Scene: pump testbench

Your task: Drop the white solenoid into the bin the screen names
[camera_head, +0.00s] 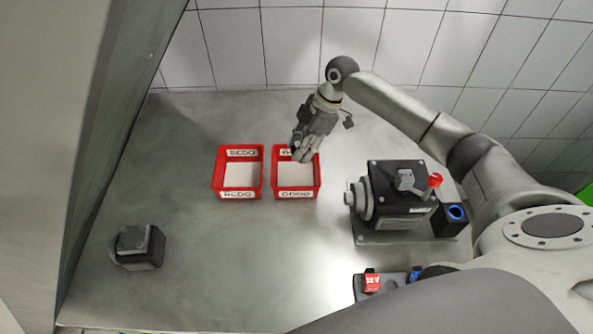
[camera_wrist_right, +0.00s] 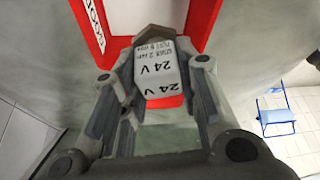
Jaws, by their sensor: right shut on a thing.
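My right gripper (camera_head: 301,154) is shut on the white solenoid (camera_wrist_right: 157,72), a white block printed "24 V", which shows between the fingers in the right wrist view. In the head view the solenoid cannot be made out among the fingers. The fingers are over the back part of the right red bin (camera_head: 296,194), whose front label looks like "GOOD"; its back label is partly hidden. The left red bin (camera_head: 219,170) is labelled "REDO". Both bins look empty. My left gripper is out of view. No readable screen shows.
A dark pump unit (camera_head: 398,190) with a red part stands on a plate right of the bins. A small rack (camera_head: 400,279) with red and blue parts is at the front. A dark box (camera_head: 138,247) sits at left. Bare table lies between.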

